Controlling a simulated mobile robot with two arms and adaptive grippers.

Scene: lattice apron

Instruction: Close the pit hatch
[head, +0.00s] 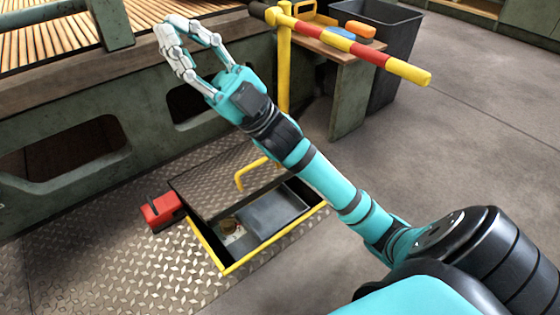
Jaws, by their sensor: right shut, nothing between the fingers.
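The pit hatch lid (207,190) is a dark diamond-plate panel with a bent yellow handle (240,181). It stands open, tilted up at the far left side of the pit. The pit opening has a yellow rim (275,243) and shows uncovered in front of the lid. My right gripper (171,27) is shut and empty, with its fingers bowed around a gap and meeting at the tips. It is high above and beyond the lid, apart from it. My right forearm passes over the pit's right side and hides part of the lid. My left gripper is not in view.
A red block (160,212) sits beside the lid's left edge. A grey tray (272,210) and a small brown item (229,226) lie in the pit. A yellow post with a red-yellow bar (350,47) stands behind. The floor at right is clear.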

